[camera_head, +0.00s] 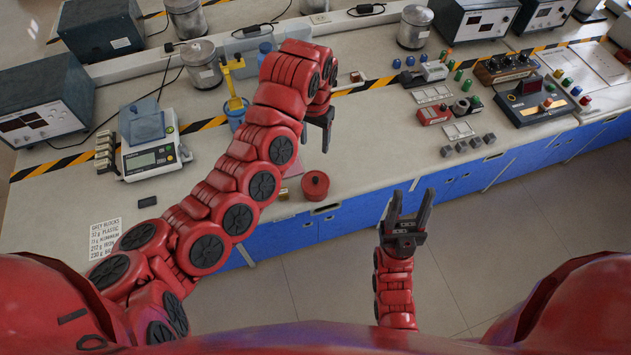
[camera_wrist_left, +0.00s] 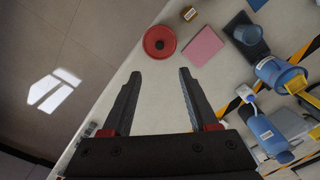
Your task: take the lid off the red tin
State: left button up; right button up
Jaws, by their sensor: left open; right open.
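The red tin (camera_head: 315,188) stands near the front edge of the bench, with its round red lid (camera_head: 316,178) on top and a small knob at the lid's middle. In the left wrist view the lid (camera_wrist_left: 159,41) shows from above, just beyond the fingertips. My left gripper (camera_head: 318,141) is open and empty, above the bench and behind the tin in the head view; its two fingers also show apart in the left wrist view (camera_wrist_left: 160,76). My right gripper (camera_head: 411,199) is open and empty, over the floor in front of the bench.
A small brownish block (camera_head: 284,194) sits left of the tin. A pink square (camera_wrist_left: 203,46) lies near it. A blue cup with a yellow tool (camera_head: 236,108) and a scale (camera_head: 152,158) stand further left. Switches and small blocks (camera_head: 468,146) fill the bench's right part.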

pick_arm(q)
notch_tip(320, 180, down, 6)
jog(key=r+b, duration=0.1)
jog(key=b, duration=0.3)
send_over(316, 178)
jog(key=f, duration=0.7)
jog(key=shift+s+a, duration=0.2)
jog(key=shift+f, duration=0.25)
notch_tip(316, 178, down, 4)
jog(key=shift+w+d+r+p, duration=0.1)
jog(key=shift+p, duration=1.15)
jog(key=shift+f, duration=0.55)
grip_shut()
